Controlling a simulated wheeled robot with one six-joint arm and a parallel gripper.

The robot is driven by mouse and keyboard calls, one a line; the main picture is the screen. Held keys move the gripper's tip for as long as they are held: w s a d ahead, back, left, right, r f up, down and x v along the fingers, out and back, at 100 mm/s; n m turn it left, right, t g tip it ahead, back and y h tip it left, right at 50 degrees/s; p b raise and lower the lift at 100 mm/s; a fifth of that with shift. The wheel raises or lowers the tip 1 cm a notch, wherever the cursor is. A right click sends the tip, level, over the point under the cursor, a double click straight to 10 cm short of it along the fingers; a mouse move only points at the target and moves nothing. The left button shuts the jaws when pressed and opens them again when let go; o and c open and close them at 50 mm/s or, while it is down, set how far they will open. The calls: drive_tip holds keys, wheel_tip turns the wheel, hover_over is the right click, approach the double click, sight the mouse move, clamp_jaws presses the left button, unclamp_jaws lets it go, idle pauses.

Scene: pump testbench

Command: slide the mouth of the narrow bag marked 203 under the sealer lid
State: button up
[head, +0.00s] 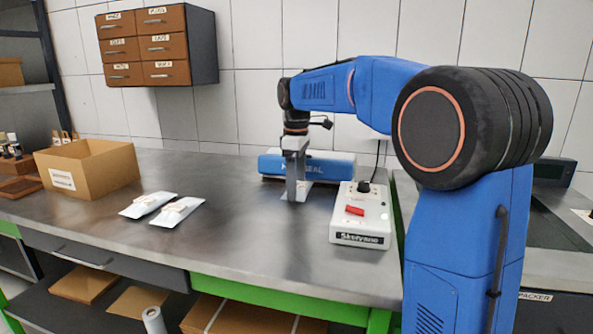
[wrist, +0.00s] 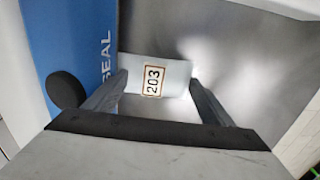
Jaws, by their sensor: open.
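The narrow white bag marked 203 (wrist: 178,75) lies flat on the bench top, its framed label facing up in the wrist view. Its left end in that view meets the edge of the blue sealer lid (wrist: 75,45); I cannot tell whether the mouth is under it. My gripper (wrist: 157,78) is open, with one finger on each side of the bag and a gap to both. In the head view my gripper (head: 297,192) points down in front of the blue sealer (head: 335,166) and mostly hides the bag.
Two other white bags (head: 150,203) (head: 178,211) lie to the left on the bench. An open cardboard box (head: 108,165) stands further left. A white control box (head: 361,222) with a red switch is right of my gripper. The bench (head: 235,240) is clear in front.

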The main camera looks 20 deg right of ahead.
wheel_tip(320, 180, up, 17)
drive_tip(key=shift+r, duration=0.2)
idle(0.3)
